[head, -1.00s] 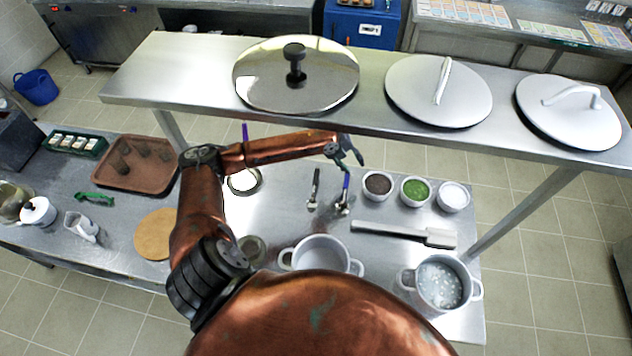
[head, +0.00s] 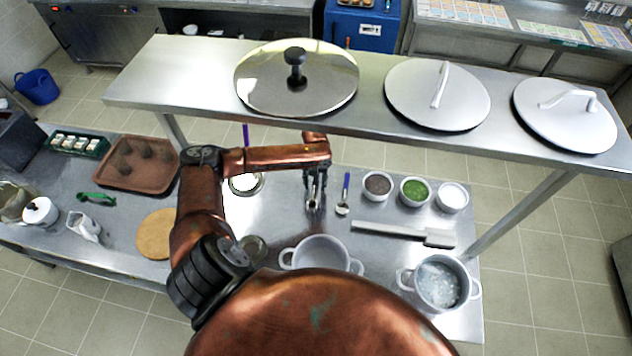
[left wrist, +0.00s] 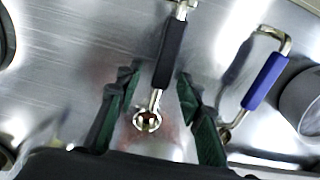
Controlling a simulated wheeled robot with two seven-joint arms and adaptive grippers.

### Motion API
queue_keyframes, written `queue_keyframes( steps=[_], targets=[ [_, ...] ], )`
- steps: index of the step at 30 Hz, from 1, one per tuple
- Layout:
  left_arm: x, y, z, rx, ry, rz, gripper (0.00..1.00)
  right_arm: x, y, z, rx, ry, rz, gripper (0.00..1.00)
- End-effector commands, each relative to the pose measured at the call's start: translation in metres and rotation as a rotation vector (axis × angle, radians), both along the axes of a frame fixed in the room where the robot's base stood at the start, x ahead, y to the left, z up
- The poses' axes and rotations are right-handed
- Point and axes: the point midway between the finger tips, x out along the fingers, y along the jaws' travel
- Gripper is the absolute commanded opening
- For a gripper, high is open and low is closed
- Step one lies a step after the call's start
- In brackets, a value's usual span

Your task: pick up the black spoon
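The black spoon (left wrist: 170,55) has a black handle and a shiny metal end and lies on the steel table. In the left wrist view it runs between the two dark green fingers of my left gripper (left wrist: 156,85). The fingers are apart, with gaps to the spoon on both sides. In the head view my left gripper (head: 314,198) points down over the spoon's place and hides most of it. My right gripper is in neither view.
A blue-handled utensil (head: 345,193) lies close to the right; it also shows in the left wrist view (left wrist: 265,80). Several bowls, a white-grey spatula (head: 400,233) and an empty pot (head: 321,255) stand around. A steel shelf (head: 210,85) with lids hangs above the table's far side.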

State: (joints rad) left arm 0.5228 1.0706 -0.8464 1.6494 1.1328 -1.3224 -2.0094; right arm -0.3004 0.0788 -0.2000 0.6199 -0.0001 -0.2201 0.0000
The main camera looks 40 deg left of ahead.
Motion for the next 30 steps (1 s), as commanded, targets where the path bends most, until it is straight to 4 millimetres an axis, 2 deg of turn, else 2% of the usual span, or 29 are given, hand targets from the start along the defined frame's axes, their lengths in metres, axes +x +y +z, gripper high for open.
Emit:
queue_keyframes(
  steps=[8, 23, 30],
  targets=[
    [0.0004, -0.0002, -0.0041, 0.000, -0.001, 0.000, 0.35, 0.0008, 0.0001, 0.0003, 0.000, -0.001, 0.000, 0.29],
    [0.0005, -0.0002, -0.0037, 0.000, -0.001, 0.000, 0.01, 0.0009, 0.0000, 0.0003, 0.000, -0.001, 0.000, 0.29],
    [0.0005, -0.0001, -0.0036, 0.000, -0.001, 0.000, 0.00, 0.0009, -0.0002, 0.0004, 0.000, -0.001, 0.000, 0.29]
  ],
)
